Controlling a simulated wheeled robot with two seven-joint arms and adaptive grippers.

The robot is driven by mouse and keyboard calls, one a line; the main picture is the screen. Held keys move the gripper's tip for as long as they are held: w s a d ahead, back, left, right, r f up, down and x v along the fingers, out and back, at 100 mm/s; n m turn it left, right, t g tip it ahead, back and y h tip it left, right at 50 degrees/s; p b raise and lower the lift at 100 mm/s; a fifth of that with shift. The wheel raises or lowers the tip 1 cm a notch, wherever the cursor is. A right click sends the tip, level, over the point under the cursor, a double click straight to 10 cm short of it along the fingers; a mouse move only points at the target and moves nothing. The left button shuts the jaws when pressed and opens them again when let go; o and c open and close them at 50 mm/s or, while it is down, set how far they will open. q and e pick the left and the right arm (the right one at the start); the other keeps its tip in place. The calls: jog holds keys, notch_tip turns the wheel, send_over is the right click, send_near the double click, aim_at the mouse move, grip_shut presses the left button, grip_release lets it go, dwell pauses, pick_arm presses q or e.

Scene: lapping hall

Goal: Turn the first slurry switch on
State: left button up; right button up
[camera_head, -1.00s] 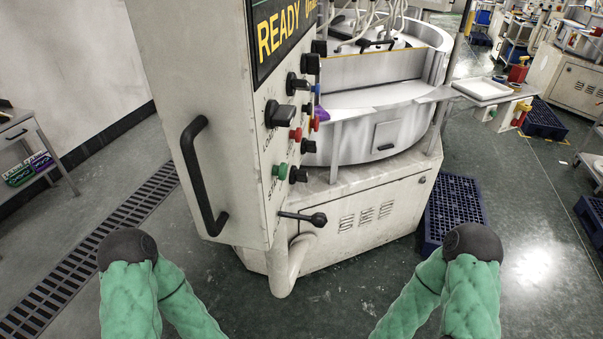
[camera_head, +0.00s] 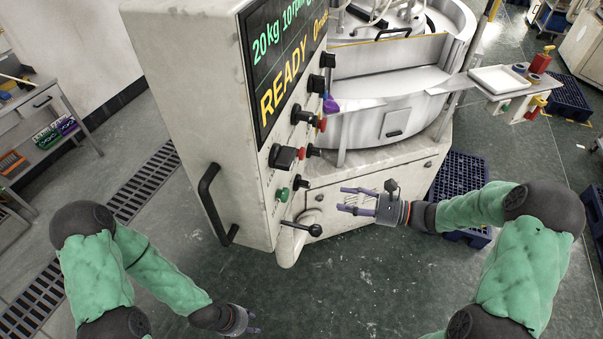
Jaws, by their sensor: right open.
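The control panel (camera_head: 255,150) stands in the middle, its switch face turned right and seen at a slant. Several black rotary switches show on it, such as an upper one (camera_head: 303,115), a larger one (camera_head: 283,157) and a lower one (camera_head: 300,182). Their labels are too small to read, so I cannot tell which is the first slurry switch. My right gripper (camera_head: 341,199) is open and empty, pointing left, right of the lower switches and apart from them. My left gripper (camera_head: 252,321) is low at the bottom edge; its fingers are too unclear to judge.
A green button (camera_head: 282,194) and a red button (camera_head: 302,153) sit among the switches. A black lever (camera_head: 314,230) sticks out below. A black handle (camera_head: 208,205) is on the panel's near side. The round lapping machine (camera_head: 390,115) stands behind. A blue pallet (camera_head: 462,185) lies right.

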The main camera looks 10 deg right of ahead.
aim_at(309, 187)
jog(key=shift+t, duration=0.3)
jog(key=x, duration=0.3)
jog(key=r+x, duration=0.1)
jog(key=x, duration=0.3)
jog(key=r+x, duration=0.1)
jog(key=x, duration=0.2)
jog(key=shift+w, duration=0.5)
grip_shut()
